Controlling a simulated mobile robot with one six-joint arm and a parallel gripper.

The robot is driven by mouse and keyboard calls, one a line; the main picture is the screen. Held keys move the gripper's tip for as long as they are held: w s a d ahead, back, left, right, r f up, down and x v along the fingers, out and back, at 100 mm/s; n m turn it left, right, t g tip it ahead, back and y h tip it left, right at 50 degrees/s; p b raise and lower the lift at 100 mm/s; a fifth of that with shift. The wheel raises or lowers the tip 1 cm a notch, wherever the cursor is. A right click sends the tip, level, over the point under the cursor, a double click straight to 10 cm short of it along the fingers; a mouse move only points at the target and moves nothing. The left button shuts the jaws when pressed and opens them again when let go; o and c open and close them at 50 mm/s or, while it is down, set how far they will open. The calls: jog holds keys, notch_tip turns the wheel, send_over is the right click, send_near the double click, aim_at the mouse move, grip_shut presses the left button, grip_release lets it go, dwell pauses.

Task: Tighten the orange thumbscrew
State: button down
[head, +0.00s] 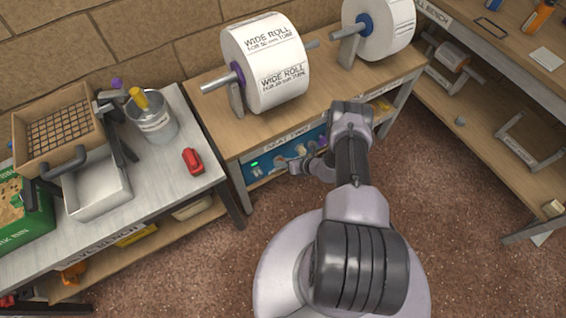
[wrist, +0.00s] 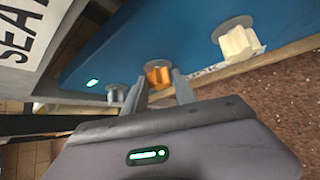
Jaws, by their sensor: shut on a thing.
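The orange thumbscrew (wrist: 158,73) sits on a round grey washer on the blue panel (wrist: 190,45) in the wrist view. My gripper (wrist: 161,79) has its two grey fingers on either side of it and is shut on it. A grey knob (wrist: 116,93) is left of it and a cream knob (wrist: 238,42) is right of it on the same panel. In the head view my gripper (head: 297,168) reaches the blue panel (head: 259,178) under the bench, and I cannot make out the orange thumbscrew there.
A green light (wrist: 92,82) glows on the panel. In the head view, two wide paper rolls stand on the bench (head: 240,137) above the panel. A side table (head: 185,122) holds a red object (head: 193,161) and a bucket (head: 153,122). Open floor lies in front.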

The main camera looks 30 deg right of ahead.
jog(key=shift+d+m+y, duration=0.15)
jog(key=shift+m+y, duration=0.35)
jog(key=shift+y, duration=0.3)
jog(key=c, duration=1)
grip_release()
jog(key=p+v, duration=0.6)
jog(key=v, duration=1.1)
jog(key=shift+s+d, duration=0.15)
jog(key=shift+d, duration=0.1)
